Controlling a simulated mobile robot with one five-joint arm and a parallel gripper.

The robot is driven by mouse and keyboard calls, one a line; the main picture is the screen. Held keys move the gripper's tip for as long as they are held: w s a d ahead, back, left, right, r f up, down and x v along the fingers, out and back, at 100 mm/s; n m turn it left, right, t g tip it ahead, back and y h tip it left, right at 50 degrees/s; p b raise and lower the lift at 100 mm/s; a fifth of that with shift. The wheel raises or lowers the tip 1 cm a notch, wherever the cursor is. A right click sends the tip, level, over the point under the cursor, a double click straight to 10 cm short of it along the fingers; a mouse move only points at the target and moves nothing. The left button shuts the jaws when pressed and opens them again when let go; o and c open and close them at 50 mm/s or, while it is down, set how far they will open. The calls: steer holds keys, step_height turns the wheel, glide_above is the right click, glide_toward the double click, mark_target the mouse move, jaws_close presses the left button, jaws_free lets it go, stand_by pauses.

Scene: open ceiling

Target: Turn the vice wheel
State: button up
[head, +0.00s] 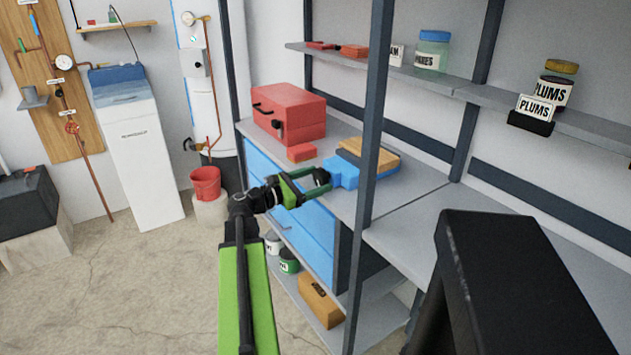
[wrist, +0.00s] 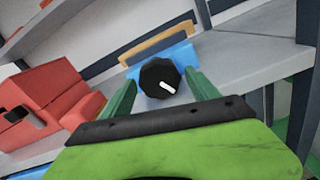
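The blue vice (head: 345,172) stands on the grey bench top, with a tan wooden piece along its far side. Its wheel (head: 321,176) is a small black knob facing my gripper. In the wrist view the wheel (wrist: 156,72) is many-sided, with a white mark pointing to the lower right. My gripper (head: 322,180) is open, with one green finger on each side of the wheel. In the wrist view the fingertips (wrist: 161,77) lie close to the wheel's left and right edges. I cannot tell whether they touch it.
A red toolbox (head: 290,113) and a small red block (head: 301,152) sit left of the vice. A dark shelf post (head: 372,120) rises close on the right. A blue drawer cabinet (head: 300,225) is below the bench top. Open floor (head: 150,290) lies to the left.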

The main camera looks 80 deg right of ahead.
steer(key=shift+o, duration=0.2)
steer(key=v, duration=1.7)
steer(key=shift+w, duration=0.15)
steer(key=shift+a, duration=0.15)
steer(key=w+a+f+n+t+h, duration=0.1)
steer(key=w+a+f+n+t, duration=0.15)
steer(key=w+a, duration=0.4)
steer(key=w+a+f+n+t, duration=0.1)
steer(key=w+a+f+t, duration=0.2)
steer(key=w, duration=0.7)
steer(key=w+a+f+n+t+h, duration=0.1)
steer(key=w+a+t, duration=0.2)
steer(key=w+a, duration=0.5)
steer(key=w+a+f+t+y, duration=0.2)
steer(key=w+a+f, duration=0.3)
steer(key=a, duration=0.3)
steer(key=w+a+f+t+y, duration=0.25)
steer(key=w+a+f, duration=0.2)
steer(key=a, duration=0.35)
steer(key=a+f+m+y, duration=0.4)
steer(key=a+m+y, duration=0.1)
steer(key=a, duration=0.7)
steer(key=a+f+m+y, duration=0.4)
steer(key=a+y, duration=0.1)
steer(key=a, duration=0.8)
step_height(320, 180, up, 19)
steer(key=m+p, duration=0.1)
steer(key=p, duration=1.7)
steer(key=shift+w+p, duration=0.4)
steer(key=shift+w, duration=0.05)
